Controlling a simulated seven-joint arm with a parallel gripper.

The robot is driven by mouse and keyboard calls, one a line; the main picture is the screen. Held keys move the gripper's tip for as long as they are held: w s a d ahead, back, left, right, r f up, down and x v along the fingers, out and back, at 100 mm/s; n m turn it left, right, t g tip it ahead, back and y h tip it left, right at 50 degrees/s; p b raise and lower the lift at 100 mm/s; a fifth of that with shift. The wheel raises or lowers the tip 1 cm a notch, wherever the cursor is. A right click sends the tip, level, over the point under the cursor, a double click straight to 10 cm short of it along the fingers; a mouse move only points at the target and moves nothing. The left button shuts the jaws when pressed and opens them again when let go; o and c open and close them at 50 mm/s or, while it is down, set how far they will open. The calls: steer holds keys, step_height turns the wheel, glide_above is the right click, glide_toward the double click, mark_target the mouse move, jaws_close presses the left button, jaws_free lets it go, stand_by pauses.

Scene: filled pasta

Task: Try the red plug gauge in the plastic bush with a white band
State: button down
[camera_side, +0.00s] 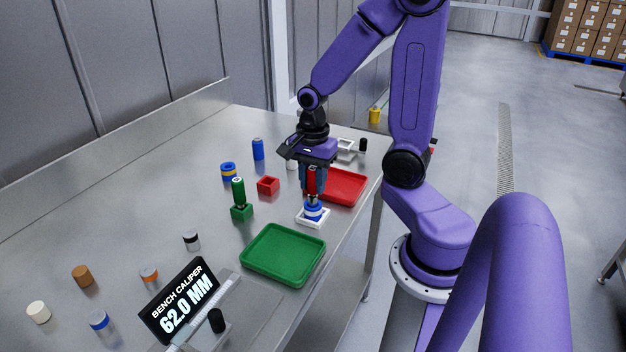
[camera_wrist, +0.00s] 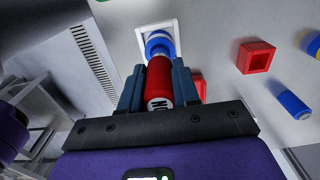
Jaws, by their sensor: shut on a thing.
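My gripper (camera_side: 313,186) is shut on the red plug gauge (camera_side: 312,173) and holds it upright. The gauge also shows between the fingers in the wrist view (camera_wrist: 160,82). Directly below it, the blue plastic bush with a white band (camera_side: 313,213) sits in a white square holder (camera_side: 301,219). The bush shows beyond the gauge in the wrist view (camera_wrist: 155,36). The gauge's lower end is at the bush's top, in line with it. I cannot tell how far, if at all, it is inside.
A green gauge (camera_side: 238,190) stands in a green block (camera_side: 242,213). The red block (camera_side: 268,186) is empty. A red tray (camera_side: 350,186) lies behind my gripper, a green tray (camera_side: 283,254) in front. A blue bush with a yellow band (camera_side: 228,173) stands left. A caliper display (camera_side: 180,300) reads 62.0 MM.

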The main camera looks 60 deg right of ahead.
mark_target(313, 168)
steer(key=shift+r, duration=2.4)
